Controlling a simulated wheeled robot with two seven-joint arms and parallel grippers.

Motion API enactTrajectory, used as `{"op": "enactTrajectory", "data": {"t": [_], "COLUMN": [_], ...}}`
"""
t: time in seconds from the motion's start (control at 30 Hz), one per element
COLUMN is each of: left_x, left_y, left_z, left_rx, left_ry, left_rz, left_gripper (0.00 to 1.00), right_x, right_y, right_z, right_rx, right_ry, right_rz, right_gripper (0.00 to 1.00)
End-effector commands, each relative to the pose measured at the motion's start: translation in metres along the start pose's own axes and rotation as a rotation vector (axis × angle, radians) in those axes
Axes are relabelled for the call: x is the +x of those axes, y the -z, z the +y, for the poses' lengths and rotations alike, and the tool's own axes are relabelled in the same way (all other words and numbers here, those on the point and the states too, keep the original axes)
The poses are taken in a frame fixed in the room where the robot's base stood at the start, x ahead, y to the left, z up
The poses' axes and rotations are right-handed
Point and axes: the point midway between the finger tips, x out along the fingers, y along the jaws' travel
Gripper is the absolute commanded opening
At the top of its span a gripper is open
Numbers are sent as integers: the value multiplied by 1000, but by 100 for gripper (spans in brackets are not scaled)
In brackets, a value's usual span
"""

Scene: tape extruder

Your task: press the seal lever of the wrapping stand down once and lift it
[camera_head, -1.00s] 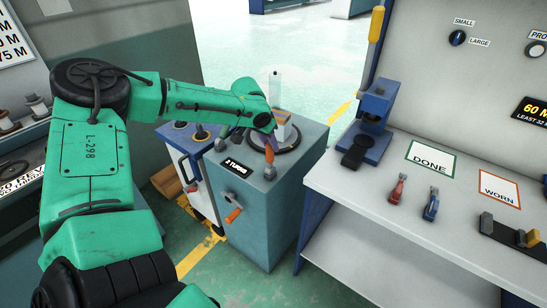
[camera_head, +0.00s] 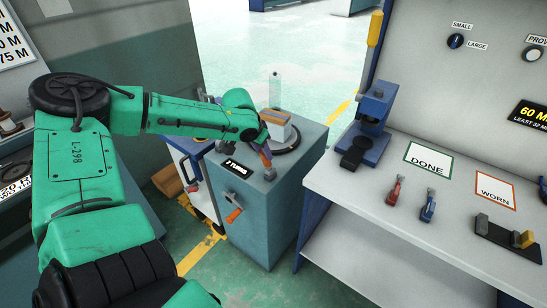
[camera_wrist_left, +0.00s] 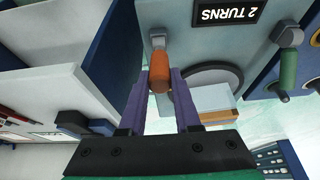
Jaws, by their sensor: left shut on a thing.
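The wrapping stand (camera_head: 262,219) is a blue-grey cabinet with a "2 TURNS" label (camera_head: 236,168) on its top. Its seal lever, with an orange grip, stands near the top's front right corner; the lever shows best in the left wrist view (camera_wrist_left: 159,73). My left gripper (camera_head: 265,148), with purple fingers, is shut on this orange grip, one finger on each side. In the head view the fingers and wrist partly hide the lever. A white and orange box (camera_head: 279,124) sits on the dark round turntable (camera_head: 287,144) just behind. My right gripper is out of view.
A crank with an orange handle (camera_head: 233,214) sticks out of the stand's front. A workbench (camera_head: 400,200) on the right carries a blue press (camera_head: 370,125), a DONE card (camera_head: 429,159) and a WORN card (camera_head: 494,190). Another green-handled lever (camera_wrist_left: 288,70) shows in the left wrist view.

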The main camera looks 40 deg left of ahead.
Motion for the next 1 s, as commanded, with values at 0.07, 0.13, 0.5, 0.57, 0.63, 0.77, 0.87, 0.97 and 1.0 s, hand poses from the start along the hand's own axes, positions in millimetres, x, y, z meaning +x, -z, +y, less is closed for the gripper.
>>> {"op": "enactTrajectory", "data": {"t": [0.07, 0.13, 0.5, 0.57, 0.63, 0.77, 0.87, 0.97, 1.0], "left_x": [1, 1, -1, -1, 0, 2, 2, 2, 2], "left_y": [-2, -2, -24, -28, -32, -35, -35, -35, -35], "left_z": [0, 0, -1, -1, 0, 0, 0, 0, 0], "left_rx": [-1, -1, -4, -4, -3, -2, -1, -1, -2], "left_ry": [0, 0, -1, -1, -1, 0, 0, 0, 0], "left_rz": [-5, -5, -6, -7, -6, -6, -5, -5, -5], "left_gripper": [0, 0, 0, 0, 0, 0, 0, 0, 0], "right_x": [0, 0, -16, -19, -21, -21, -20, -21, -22], "right_y": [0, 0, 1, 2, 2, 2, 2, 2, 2], "right_z": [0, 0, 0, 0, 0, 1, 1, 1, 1], "right_rx": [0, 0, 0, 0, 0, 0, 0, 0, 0], "right_ry": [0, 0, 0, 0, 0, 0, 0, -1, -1], "right_rz": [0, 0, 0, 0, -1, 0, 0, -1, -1], "right_gripper": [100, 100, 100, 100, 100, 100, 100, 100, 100]}}
